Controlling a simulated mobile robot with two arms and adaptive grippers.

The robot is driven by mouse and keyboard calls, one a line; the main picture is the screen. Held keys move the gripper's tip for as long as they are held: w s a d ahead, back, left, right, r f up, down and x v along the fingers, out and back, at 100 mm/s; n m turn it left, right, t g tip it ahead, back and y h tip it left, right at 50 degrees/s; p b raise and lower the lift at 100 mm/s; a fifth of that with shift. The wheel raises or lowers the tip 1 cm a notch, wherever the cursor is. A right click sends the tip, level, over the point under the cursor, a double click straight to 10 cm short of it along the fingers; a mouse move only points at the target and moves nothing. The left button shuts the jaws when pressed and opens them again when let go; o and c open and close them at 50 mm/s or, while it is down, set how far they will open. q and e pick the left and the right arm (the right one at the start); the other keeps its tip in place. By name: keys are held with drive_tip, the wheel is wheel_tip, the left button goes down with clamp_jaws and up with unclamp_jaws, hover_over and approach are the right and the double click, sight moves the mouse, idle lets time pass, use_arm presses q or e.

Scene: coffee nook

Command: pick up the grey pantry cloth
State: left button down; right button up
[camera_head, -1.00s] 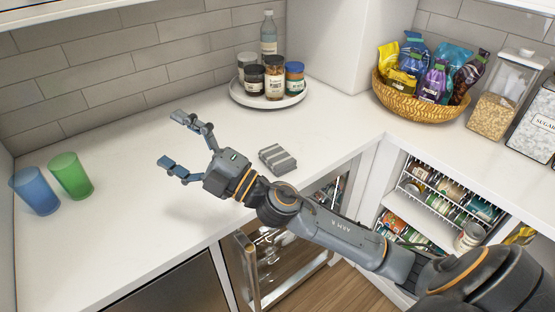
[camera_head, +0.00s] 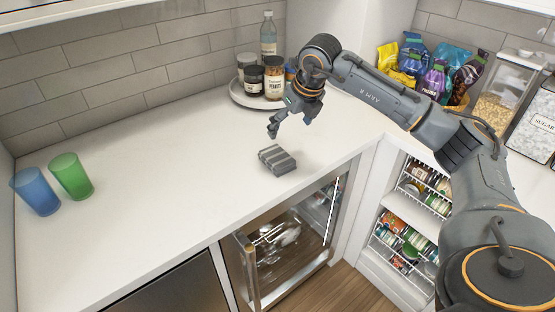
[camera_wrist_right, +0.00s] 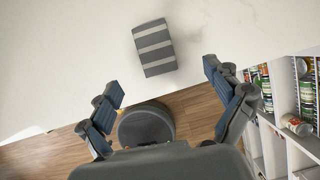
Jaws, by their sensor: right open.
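The grey pantry cloth (camera_head: 277,160) is a small folded block with lighter stripes. It lies flat on the white counter near its front edge. It also shows in the right wrist view (camera_wrist_right: 154,48), ahead of the fingers and between their lines. My right gripper (camera_head: 290,127) is open and empty, above the counter just behind and slightly right of the cloth in the head view. Its fingers point downward and stand apart from the cloth. In the right wrist view its two fingers (camera_wrist_right: 164,95) are spread wide. My left gripper is not in view.
A round tray (camera_head: 240,97) with jars and a bottle stands behind my right gripper. A basket of snack bags (camera_head: 462,105) is partly hidden by my arm. Blue (camera_head: 36,191) and green (camera_head: 71,176) cups stand at left. The counter between is clear.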

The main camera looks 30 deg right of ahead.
drive_tip(key=p, duration=0.1)
hover_over(277, 155)
drive_tip(key=s, duration=0.2)
drive_tip(key=f, duration=0.6)
drive_tip(key=shift+d+f, duration=0.35)
drive_tip(key=shift+w+a+f+p, duration=0.15)
drive_tip(key=shift+f+p, duration=0.25)
drive_tip(key=shift+f, duration=0.1)
drive_tip(key=x, duration=0.1)
drive_tip(key=p+x, duration=0.1)
drive_tip(key=x, duration=0.1)
drive_tip(key=shift+a+f, duration=0.3)
drive_tip(key=shift+w+f+p, duration=0.2)
drive_tip(key=shift+f+p, duration=0.1)
drive_tip(key=shift+f, duration=0.15)
drive_tip(key=c, duration=1.1)
drive_tip(key=shift+r, duration=0.1)
drive_tip(key=shift+c, duration=0.2)
